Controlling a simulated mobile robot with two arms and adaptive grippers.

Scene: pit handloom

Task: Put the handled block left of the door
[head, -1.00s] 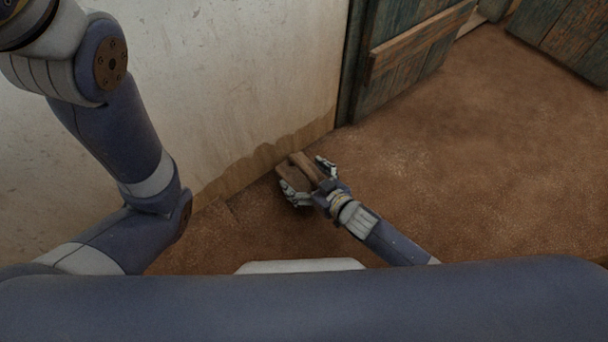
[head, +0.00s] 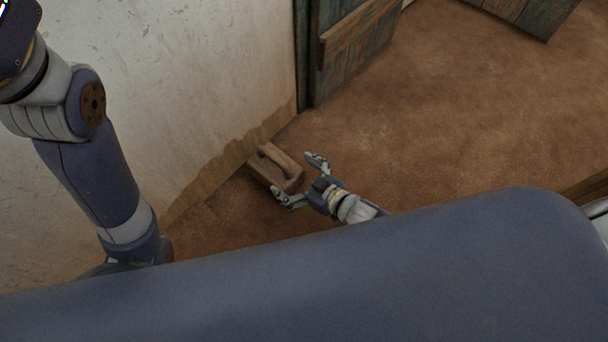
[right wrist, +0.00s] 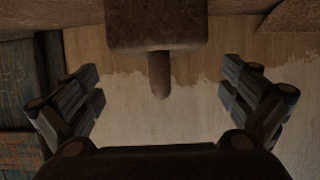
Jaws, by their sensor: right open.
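The handled block (head: 270,177) is brown, with a raised bar handle on top. It stands on the floor close to the foot of the pale wall, left of and nearer than the door (head: 352,48) of weathered blue-green boards. My right gripper (head: 297,178) is open, just right of the block, its fingers apart and the handle not between them. In the right wrist view the block (right wrist: 155,28) is at the top, its handle (right wrist: 160,76) pointing down, ahead of the spread fingers (right wrist: 155,98). My left arm shows at the left, but its gripper is out of view.
The pale plaster wall (head: 190,85) with a worn brown lower band runs along the left. Another board panel (head: 525,12) stands at the top right. The brown earth floor (head: 455,110) is clear to the right. A wooden edge (head: 588,190) shows at the far right.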

